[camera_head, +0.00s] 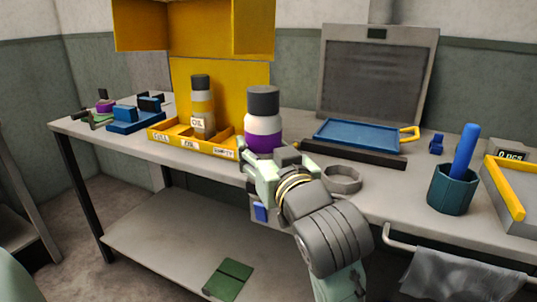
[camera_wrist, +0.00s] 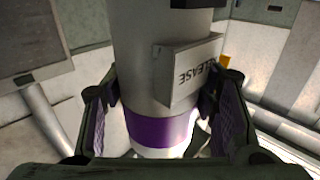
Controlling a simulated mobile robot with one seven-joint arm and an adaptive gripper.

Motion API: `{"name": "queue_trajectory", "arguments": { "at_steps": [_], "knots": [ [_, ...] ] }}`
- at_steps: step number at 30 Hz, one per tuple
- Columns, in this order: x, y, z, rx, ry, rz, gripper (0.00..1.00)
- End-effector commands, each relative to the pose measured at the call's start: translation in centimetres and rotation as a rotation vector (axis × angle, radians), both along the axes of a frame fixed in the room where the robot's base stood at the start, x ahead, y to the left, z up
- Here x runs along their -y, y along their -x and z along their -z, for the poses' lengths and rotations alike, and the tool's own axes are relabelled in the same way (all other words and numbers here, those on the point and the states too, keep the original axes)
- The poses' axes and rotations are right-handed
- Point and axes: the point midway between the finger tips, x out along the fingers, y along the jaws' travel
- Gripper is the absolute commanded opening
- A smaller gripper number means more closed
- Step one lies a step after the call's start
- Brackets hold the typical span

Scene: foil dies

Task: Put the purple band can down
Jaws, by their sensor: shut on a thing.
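The purple band can (camera_head: 263,122) is a white cylinder with a dark cap and a purple band low on its body. My gripper (camera_head: 272,160) is shut on it and holds it upright near the front of the workbench, right of the yellow tray. In the wrist view the can (camera_wrist: 152,75) stands between the two fingers of my gripper (camera_wrist: 160,120), with a label reading RELEASE on its side. The fingers hide part of its lower end in the head view. I cannot tell whether its base touches anything.
A yellow tray (camera_head: 160,138) with labelled compartments holds an OIL can (camera_head: 202,108) in its middle. A grey ring (camera_head: 343,179), a blue tray (camera_head: 355,134) and a teal cup (camera_head: 452,189) stand to the right on the workbench (camera_head: 395,195). A blue clamp-like item (camera_head: 135,115) stands left.

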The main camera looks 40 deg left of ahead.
Motion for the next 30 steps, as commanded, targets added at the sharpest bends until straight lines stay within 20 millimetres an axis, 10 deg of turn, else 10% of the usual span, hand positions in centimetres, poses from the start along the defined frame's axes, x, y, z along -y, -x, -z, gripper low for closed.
{"name": "queue_trajectory", "arguments": {
  "at_steps": [7,21,30],
  "knots": [
    [-0.9,-0.9,-0.4,-0.003,0.003,0.002,0.07],
    [-6.9,-10.7,0.7,0.000,0.002,0.003,0.07],
    [-8.5,-13.5,1.3,0.003,0.001,0.003,0.07]
  ]
}}
